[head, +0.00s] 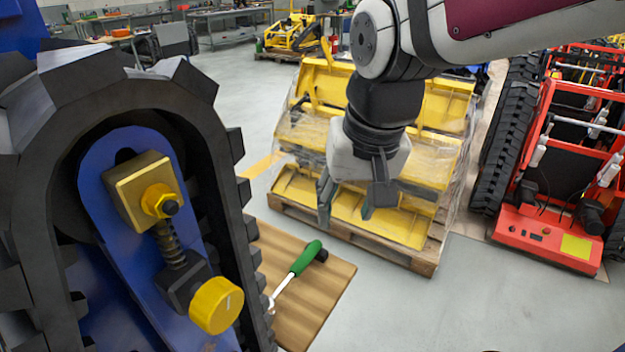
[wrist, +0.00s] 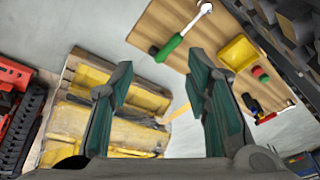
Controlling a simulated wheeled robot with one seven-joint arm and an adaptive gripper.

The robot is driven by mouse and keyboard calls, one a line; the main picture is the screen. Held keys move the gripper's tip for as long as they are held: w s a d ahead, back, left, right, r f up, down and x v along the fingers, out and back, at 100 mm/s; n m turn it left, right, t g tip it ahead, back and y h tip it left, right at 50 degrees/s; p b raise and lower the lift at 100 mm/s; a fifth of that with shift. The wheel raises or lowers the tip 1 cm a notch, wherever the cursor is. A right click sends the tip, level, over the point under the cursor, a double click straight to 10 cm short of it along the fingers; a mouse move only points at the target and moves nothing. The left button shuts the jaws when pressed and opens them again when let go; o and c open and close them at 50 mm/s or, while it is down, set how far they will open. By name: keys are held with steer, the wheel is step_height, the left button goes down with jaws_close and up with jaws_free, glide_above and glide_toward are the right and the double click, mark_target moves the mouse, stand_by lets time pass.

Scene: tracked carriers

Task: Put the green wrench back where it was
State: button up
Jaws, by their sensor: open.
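The green-handled wrench (head: 305,259) lies on a wooden board (head: 325,295), its metal end partly hidden by the black track in the head view. In the wrist view the wrench (wrist: 170,47) lies at the top, its metal head toward the upper right. A small black piece (head: 322,256) is at the handle's end. My gripper (head: 346,208) is open and empty, pointing down, apart from the wrench and above it. In the wrist view its two teal-padded fingers (wrist: 157,72) stand apart, with floor and board behind them.
A large black track with a blue plate (head: 95,190) fills the left. A yellow tray (wrist: 238,52) and small tools lie on the board. Wrapped yellow parts stand on a pallet (head: 340,235) behind my gripper. A red tracked machine (head: 545,235) stands right; grey floor between is clear.

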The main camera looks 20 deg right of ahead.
steer(key=s+r+n+t, duration=0.1)
steer(key=s+n, duration=0.2)
steer(key=s, duration=0.5)
steer(key=shift+s, duration=0.2)
steer(key=shift+r, duration=0.1)
stand_by(0.6)
